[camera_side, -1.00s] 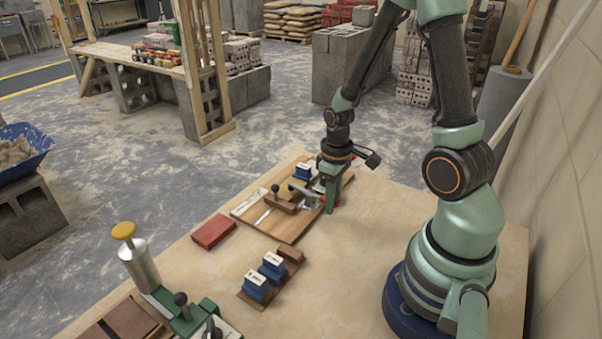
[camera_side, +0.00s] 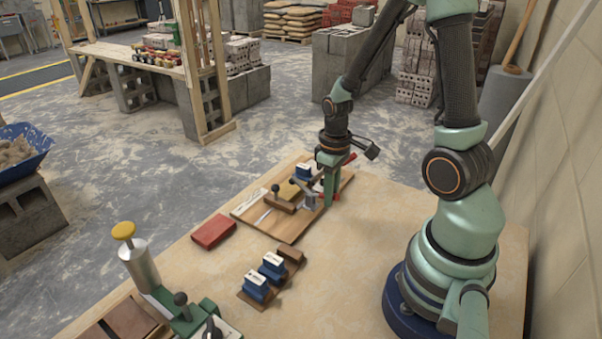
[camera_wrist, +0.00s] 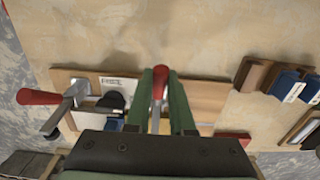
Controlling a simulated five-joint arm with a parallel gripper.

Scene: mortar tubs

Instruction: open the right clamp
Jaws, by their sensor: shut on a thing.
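My gripper (camera_side: 327,184) is over the far right part of a wooden board (camera_side: 255,228) on the workbench. In the wrist view, its green fingers (camera_wrist: 161,98) are shut around a red clamp handle (camera_wrist: 159,82). A metal part of this clamp shows below the handle; the rest is hidden by my gripper. A second clamp, with a red handle (camera_wrist: 38,97) and a metal arm (camera_wrist: 76,92), stands to the left in the wrist view, apart from the fingers. The board also shows in the wrist view (camera_wrist: 208,101). I cannot tell the held clamp's exact lever angle.
A blue block (camera_side: 303,171) and a dark knob are close to my gripper on the board. A red block (camera_side: 213,231) lies left of the board. Blue blocks (camera_side: 256,286) sit on a holder nearer the camera. Bare benchtop (camera_side: 345,265) lies between holder and my base.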

